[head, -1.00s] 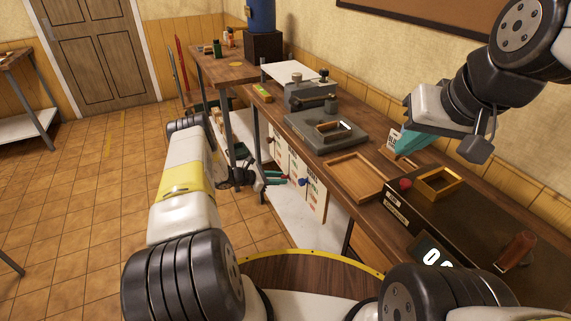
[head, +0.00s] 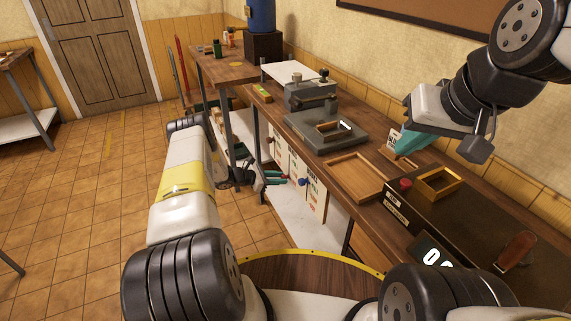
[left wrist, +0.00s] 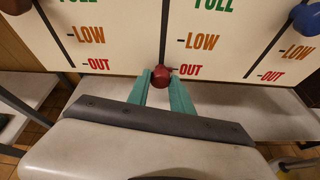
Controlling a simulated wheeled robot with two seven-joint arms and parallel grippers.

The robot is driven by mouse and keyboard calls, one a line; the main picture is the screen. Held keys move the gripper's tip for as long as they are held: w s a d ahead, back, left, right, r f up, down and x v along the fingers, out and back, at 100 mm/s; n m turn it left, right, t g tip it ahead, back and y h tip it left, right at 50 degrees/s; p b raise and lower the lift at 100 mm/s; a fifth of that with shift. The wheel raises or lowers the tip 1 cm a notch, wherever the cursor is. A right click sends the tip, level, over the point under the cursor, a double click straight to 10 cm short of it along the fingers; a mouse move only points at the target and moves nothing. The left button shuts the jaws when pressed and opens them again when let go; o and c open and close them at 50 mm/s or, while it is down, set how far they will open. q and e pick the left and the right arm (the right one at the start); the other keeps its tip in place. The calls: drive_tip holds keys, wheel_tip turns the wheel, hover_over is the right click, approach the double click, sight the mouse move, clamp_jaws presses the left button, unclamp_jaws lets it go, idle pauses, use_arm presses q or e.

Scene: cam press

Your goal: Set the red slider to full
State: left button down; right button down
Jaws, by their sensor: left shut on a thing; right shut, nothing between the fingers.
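The red slider knob (left wrist: 161,75) sits at the bottom of its dark slot, beside the OUT mark on the white panel (left wrist: 120,55). My left gripper (left wrist: 160,78) is shut on the red knob, one teal fingertip on either side. In the head view my left gripper (head: 283,178) reaches the front of the panel (head: 313,200); the red knob is not clear there. LOW stands above OUT, and FULL above that, partly cut off in the wrist view. My right gripper (head: 397,151) is shut and empty above the bench, its teal fingers together.
A blue knob (left wrist: 305,19) is on the slot to the right and a brown knob (left wrist: 15,6) on the slot to the left, both higher up. A white shelf (head: 285,215) lies below the panel. The bench above carries a press (head: 315,130) and a wooden tray (head: 345,187).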

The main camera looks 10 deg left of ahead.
use_arm(q)
approach(289, 158)
drive_tip(key=x, duration=0.5)
drive_tip(key=shift+w+d+f, duration=0.1)
drive_tip(key=shift+f, duration=0.05)
drive_tip(key=c, duration=1.1)
unclamp_jaws()
drive_tip(key=shift+c, duration=0.2)
drive_tip(key=v, duration=0.8)
